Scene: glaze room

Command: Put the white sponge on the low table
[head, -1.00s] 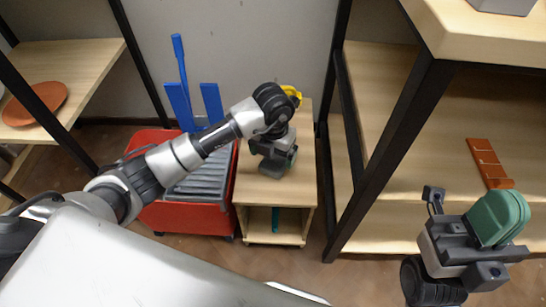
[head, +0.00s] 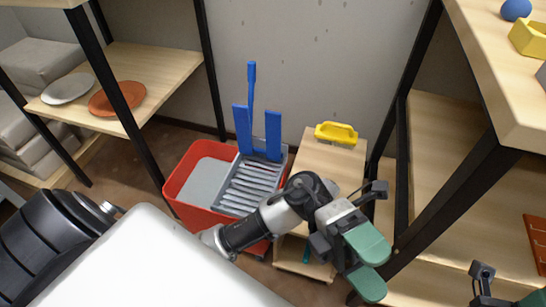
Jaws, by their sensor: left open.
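The low table (head: 325,158) is a small pale wooden cabinet with an open shelf, between the red bucket and the right shelving. A yellow object with a handle (head: 337,132) lies at its back edge. My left gripper (head: 376,264) is open, with green finger pads, and appears empty. It covers the low table's front right part in the picture. My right gripper (head: 508,296) is cut off at the bottom right corner, so its jaws cannot be judged. I see no white sponge in this view.
A red mop bucket (head: 187,162) with a grey wringer and blue upright parts stands left of the low table. The left shelf (head: 160,72) holds an orange plate (head: 117,98) and a grey plate (head: 68,88). The right shelving's dark posts stand close to my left gripper.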

